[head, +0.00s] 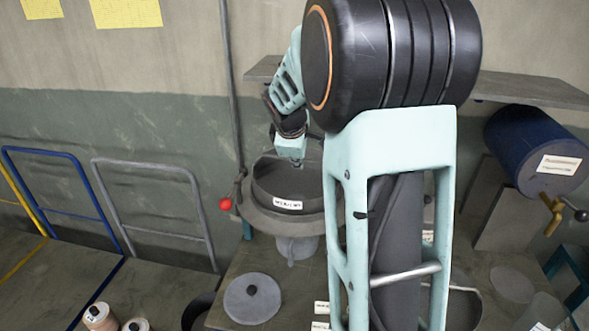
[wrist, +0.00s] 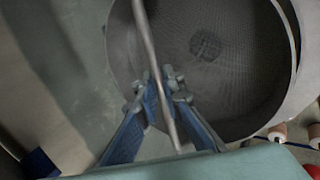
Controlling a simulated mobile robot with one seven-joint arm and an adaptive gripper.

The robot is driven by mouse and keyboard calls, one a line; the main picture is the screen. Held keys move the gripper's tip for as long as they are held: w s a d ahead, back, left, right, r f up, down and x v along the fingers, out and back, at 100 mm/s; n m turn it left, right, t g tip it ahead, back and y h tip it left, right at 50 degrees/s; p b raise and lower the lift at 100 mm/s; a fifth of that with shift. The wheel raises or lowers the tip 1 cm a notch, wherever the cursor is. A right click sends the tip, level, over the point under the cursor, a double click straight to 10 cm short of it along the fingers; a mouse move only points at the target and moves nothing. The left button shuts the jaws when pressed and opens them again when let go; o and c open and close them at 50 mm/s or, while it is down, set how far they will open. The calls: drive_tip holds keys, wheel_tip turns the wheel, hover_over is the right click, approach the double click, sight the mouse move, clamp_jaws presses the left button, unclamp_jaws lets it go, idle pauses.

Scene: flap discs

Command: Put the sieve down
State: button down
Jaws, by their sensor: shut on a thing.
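The sieve (head: 283,190) is a round, dark grey pan with a white label on its front wall. In the wrist view its round mesh floor (wrist: 225,65) fills the upper middle. My gripper (wrist: 162,85) is shut on a thin bar that crosses over the sieve's opening, left of its centre. In the head view my gripper (head: 291,155) is above the sieve's far part; its fingertips are hard to make out. The sieve is upright, in or just above a wide grey ring (head: 262,219). I cannot tell whether they touch.
A post with a red knob (head: 226,204) stands close left of the ring. A round grey lid (head: 252,298) lies on the bench in front. A blue drum with a brass tap (head: 537,150) is at the right. My own arm hides the bench's middle.

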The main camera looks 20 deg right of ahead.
drive_tip(key=shift+s+f, duration=0.35)
drive_tip(key=shift+f, duration=0.15)
drive_tip(key=c, duration=2.5)
unclamp_jaws()
drive_tip(key=shift+f, duration=0.25)
drive_tip(key=o, duration=0.4)
drive_tip(key=shift+w, duration=0.15)
drive_tip(key=shift+r, duration=0.15)
drive_tip(key=shift+r, duration=0.25)
drive_tip(key=v, duration=1.1)
drive_tip(key=shift+s+r+b, duration=0.2)
drive_tip(key=shift+r+b, duration=0.05)
drive_tip(key=shift+b, duration=0.2)
drive_tip(key=shift+a, duration=0.1)
